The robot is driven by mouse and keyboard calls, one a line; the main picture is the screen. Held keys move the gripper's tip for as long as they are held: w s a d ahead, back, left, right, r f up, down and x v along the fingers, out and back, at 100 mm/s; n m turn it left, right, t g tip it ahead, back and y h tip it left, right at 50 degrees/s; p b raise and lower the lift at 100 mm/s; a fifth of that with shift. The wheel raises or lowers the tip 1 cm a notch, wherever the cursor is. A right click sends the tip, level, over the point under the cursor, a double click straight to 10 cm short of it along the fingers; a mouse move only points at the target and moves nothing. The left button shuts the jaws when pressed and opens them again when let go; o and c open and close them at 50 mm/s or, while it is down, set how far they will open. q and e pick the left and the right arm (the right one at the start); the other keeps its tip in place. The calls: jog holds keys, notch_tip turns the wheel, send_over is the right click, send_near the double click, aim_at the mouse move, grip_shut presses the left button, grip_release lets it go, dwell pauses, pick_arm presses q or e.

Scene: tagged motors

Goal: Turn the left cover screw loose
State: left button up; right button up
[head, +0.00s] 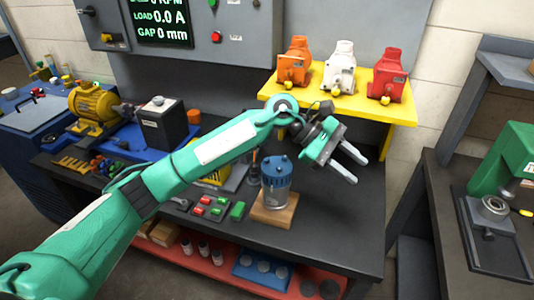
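A clear cylinder with a blue cover (277,170) stands upright on a wooden block (275,212) on the dark workbench. Small bumps show on top of the blue cover, but they are too small to tell which is the left cover screw. My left gripper (357,169) is to the right of the blue cover and apart from it, over the bench. Its two pale fingers are spread with nothing between them, pointing down and right. My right gripper is not in view.
Red and green blocks (211,208) lie left of the wooden block. A yellow shelf (362,106) bears orange, white and red units behind my gripper. A black box (163,124) and a yellow motor (94,103) stand at left. The bench's right part looks clear.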

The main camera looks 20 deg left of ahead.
pick_arm(q)
jog(key=w+a+m+t+y, duration=0.1)
jog(key=w+a+y, duration=0.25)
jog(key=a, duration=0.25)
jog(key=w+a+m+y, duration=0.2)
jog(key=a+y, duration=0.2)
jog(key=a, duration=0.2)
notch_tip(320, 180, up, 6)
jog(key=f+y, duration=0.1)
jog(key=y, duration=0.4)
send_over(267, 159)
jog(key=shift+t, duration=0.4)
notch_tip(267, 159, down, 12)
jog(key=p, duration=0.4)
jog(key=shift+s, duration=0.1)
jog(key=shift+f+p, duration=0.3)
jog(key=shift+f, duration=0.25)
